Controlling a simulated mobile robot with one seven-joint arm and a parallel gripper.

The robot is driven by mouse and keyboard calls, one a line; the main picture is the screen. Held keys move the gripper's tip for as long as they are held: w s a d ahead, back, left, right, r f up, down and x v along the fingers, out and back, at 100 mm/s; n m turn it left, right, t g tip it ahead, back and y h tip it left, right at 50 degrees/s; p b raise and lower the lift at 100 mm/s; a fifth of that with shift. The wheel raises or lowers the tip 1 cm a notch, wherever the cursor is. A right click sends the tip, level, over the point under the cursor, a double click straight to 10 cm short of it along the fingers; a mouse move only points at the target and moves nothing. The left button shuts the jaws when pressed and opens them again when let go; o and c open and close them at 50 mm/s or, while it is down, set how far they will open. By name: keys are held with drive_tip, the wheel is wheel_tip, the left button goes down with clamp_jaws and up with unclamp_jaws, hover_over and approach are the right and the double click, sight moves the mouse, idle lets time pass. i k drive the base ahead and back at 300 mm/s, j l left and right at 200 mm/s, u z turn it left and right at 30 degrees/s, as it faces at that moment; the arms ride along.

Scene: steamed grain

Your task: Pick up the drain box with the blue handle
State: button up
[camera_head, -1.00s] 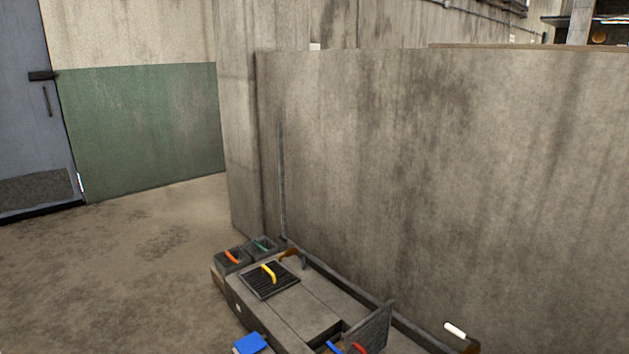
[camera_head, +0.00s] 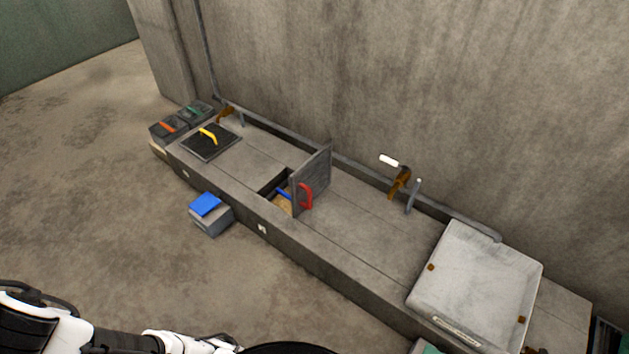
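A blue handle (camera_head: 284,193) shows inside an open rectangular pit in the long concrete counter. The box it belongs to is mostly hidden by the pit walls; something tan (camera_head: 281,204) lies beside the handle. A grey lid with a red handle (camera_head: 306,195) stands upright at the pit's right side and hides part of the opening. White and black parts of my arm lie along the bottom left edge, well apart from the pit. My gripper cannot be made out in the frame.
A dark grate with a yellow handle (camera_head: 209,138) covers the counter's left part. Boxes with orange (camera_head: 168,127) and green handles sit at its left end. A blue-topped grey box (camera_head: 208,211) stands on the floor in front.

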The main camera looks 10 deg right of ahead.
sight(290, 203)
drive_tip(key=i+z, duration=0.2)
drive_tip(key=i, duration=0.45)
drive_tip(key=i+j+z, duration=0.3)
drive_tip(key=i+j, duration=0.15)
drive_tip(key=j, duration=0.35)
drive_tip(key=i+j+z, duration=0.1)
drive_tip(key=j, duration=0.3)
drive_tip(key=i+j+z, duration=0.15)
drive_tip(key=i+j, duration=0.15)
drive_tip(key=j, duration=0.15)
drive_tip(key=i+j+z, duration=0.15)
drive_tip(key=i+j, duration=0.15)
drive_tip(key=j, duration=0.15)
drive_tip(key=i, duration=0.3)
